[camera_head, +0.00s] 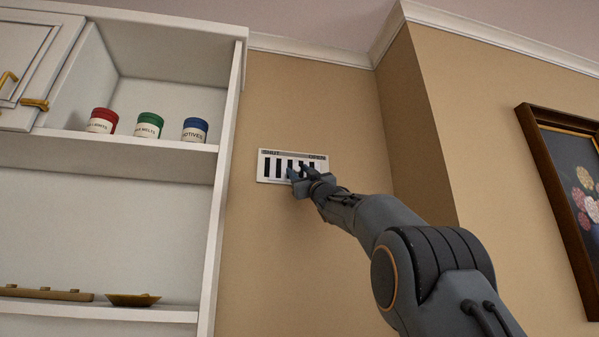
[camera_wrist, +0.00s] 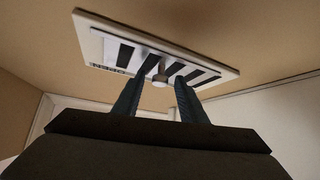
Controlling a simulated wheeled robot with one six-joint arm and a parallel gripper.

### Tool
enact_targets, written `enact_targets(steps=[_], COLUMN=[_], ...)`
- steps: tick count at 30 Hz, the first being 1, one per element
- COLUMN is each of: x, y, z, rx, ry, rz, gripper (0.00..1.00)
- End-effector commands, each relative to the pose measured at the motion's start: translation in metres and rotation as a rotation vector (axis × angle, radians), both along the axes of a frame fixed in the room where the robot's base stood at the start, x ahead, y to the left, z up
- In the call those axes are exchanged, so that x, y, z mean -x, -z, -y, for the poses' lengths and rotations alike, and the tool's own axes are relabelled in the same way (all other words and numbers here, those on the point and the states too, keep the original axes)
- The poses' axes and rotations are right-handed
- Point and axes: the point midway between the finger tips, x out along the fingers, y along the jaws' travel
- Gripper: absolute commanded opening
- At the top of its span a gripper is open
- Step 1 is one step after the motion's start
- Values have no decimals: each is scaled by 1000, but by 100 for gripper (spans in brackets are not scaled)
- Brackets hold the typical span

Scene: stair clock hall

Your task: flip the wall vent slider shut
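The wall vent (camera_head: 262,168) is a white plate with several dark vertical slots, marked SHUT at its upper left and OPEN at its upper right in the head view. In the wrist view the vent (camera_wrist: 215,62) spans the top, with dark slots showing. A small pale knob (camera_wrist: 160,79) stands out from it. My gripper (camera_head: 301,173) is at the vent's lower middle, covering part of it. In the wrist view its two fingers (camera_wrist: 165,74) are apart, one on each side of the knob. A gap shows beside the knob; I cannot tell whether either finger touches it.
A white shelf unit (camera_head: 228,130) stands left of the vent, holding red (camera_head: 102,121), green (camera_head: 148,125) and blue (camera_head: 195,130) tins. A wall corner juts out at right, with a framed flower picture (camera_head: 555,170) beyond it. The wall around the vent is bare.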

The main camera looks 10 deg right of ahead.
Motion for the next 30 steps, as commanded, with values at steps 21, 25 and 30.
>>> enact_targets(steps=[21, 25, 30], x=[1, 1, 1], y=[0, -1, -1], z=[-25, -26, -27], rx=[-1, 0, 1], ry=[-1, -2, -3], rz=[2, 2, 2], gripper=[0, 0, 36])
